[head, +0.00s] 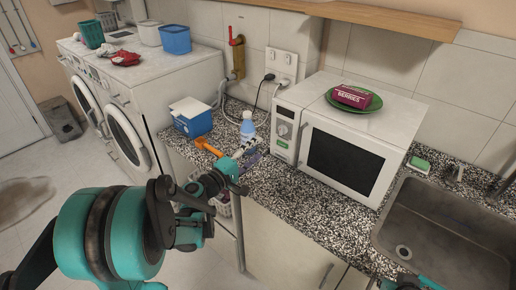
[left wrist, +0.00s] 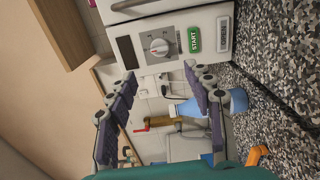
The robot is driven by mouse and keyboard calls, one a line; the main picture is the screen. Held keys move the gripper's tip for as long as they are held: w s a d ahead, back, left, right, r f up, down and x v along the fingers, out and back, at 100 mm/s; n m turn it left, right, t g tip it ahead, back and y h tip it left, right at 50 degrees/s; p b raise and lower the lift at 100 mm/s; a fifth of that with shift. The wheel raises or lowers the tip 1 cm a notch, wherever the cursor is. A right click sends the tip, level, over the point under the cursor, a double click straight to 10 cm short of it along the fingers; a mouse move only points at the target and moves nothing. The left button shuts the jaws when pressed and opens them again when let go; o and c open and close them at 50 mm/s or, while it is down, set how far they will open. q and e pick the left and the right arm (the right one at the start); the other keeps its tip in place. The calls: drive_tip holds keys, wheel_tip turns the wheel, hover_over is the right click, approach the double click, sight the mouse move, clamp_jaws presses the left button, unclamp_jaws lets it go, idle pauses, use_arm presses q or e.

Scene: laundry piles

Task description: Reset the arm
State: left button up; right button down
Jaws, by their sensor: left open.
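My left gripper (head: 249,153) is over the counter's left part, in front of the microwave's left end. It also shows in the left wrist view (left wrist: 160,88), with its two dark fingers spread apart and nothing between them. My left arm reaches in from the lower left. Only a small teal and black part, likely of my right arm, shows at the bottom right edge of the head view. My right gripper cannot be made out.
A white microwave (head: 343,150) carries a green plate (head: 369,105) and a berries box (head: 350,96). A blue bottle (head: 248,130), orange tool (head: 207,147) and blue box (head: 192,122) stand near the gripper. A sink (head: 450,225) is at right, washers (head: 125,90) at left.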

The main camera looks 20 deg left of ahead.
use_arm(q)
drive_tip(key=s+d+f+m+g, duration=0.3)
drive_tip(key=s+d+m+g, duration=0.35)
drive_tip(key=s+d, duration=0.3)
drive_tip(key=s+a+f+m+g+y, duration=0.1)
drive_tip(key=s+f+m+y, duration=0.1)
drive_tip(key=s, duration=0.6)
drive_tip(key=s+a+f+m+g+y, duration=0.1)
drive_tip(key=s+f+m+g+y, duration=0.1)
drive_tip(key=s, duration=0.5)
drive_tip(key=f+m+y, duration=0.1)
drive_tip(key=m+y, duration=0.1)
drive_tip(key=m, duration=0.1)
drive_tip(key=shift+s+a+f+m, duration=0.2)
drive_tip(key=shift+s+m, duration=0.15)
